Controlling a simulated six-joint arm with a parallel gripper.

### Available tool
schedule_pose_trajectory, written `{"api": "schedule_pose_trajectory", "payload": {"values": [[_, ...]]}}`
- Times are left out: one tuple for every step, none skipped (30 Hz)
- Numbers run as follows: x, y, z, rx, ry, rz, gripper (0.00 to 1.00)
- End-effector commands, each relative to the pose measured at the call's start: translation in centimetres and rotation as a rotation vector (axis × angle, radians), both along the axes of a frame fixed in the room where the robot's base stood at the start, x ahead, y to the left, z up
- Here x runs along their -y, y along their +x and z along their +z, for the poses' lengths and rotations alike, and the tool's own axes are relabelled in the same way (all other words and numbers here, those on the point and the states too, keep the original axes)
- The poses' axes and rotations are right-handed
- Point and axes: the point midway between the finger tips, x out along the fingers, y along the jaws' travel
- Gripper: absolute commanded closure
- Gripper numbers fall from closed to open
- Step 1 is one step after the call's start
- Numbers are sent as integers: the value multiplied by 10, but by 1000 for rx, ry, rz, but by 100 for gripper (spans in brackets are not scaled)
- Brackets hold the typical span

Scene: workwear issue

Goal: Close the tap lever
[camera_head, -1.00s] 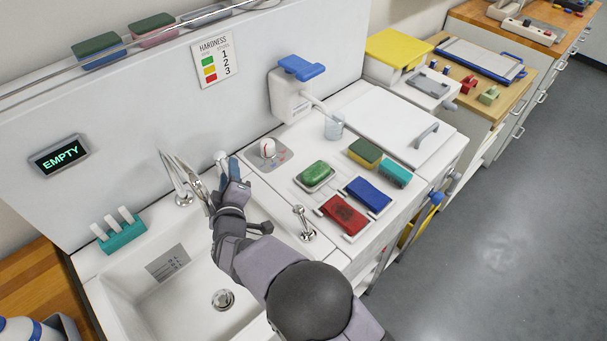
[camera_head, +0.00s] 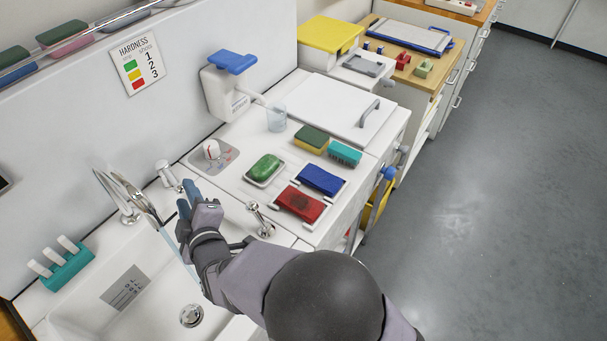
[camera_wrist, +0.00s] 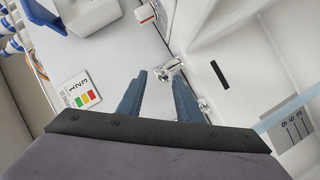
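A chrome tap lever (camera_head: 167,174) stands on the counter behind the sink, to the right of the curved chrome spout (camera_head: 130,190). A pale blue water stream (camera_head: 178,243) falls from the spout into the sink, and a pale band of it crosses the right of the wrist view (camera_wrist: 290,112). My gripper (camera_head: 187,203) is just to the right of and in front of the lever, apart from it in the head view. In the wrist view, its two blue-grey fingers (camera_wrist: 158,98) are spread and empty, with a chrome fitting (camera_wrist: 170,70) beyond and between their tips.
A second chrome fitting (camera_head: 261,220) stands right of my gripper. A teal rack (camera_head: 66,266) stands left of the sink (camera_head: 105,325).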

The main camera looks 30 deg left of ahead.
Motion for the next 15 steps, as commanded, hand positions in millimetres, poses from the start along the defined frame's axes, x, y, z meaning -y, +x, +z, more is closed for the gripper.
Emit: {"api": "schedule_pose_trajectory", "payload": {"values": [[5,14,9,-19,1,-20,68],[6,18,8,-31,0,-26,68],[9,25,9,-48,-3,-37,68],[12,30,10,-60,-4,-44,68],[14,34,11,-72,-4,-50,68],[17,41,12,-88,-8,-60,68],[20,45,13,-101,-8,-69,68],[22,50,13,-113,-10,-77,68],[26,56,15,-129,-11,-87,68],[28,61,15,-140,-12,-94,68],[31,66,16,-152,-14,-102,68],[35,71,17,-169,-15,-113,68],[38,76,18,-180,-17,-121,68],[41,80,19,-192,-17,-131,68],[45,86,19,-208,-20,-141,68]]}}
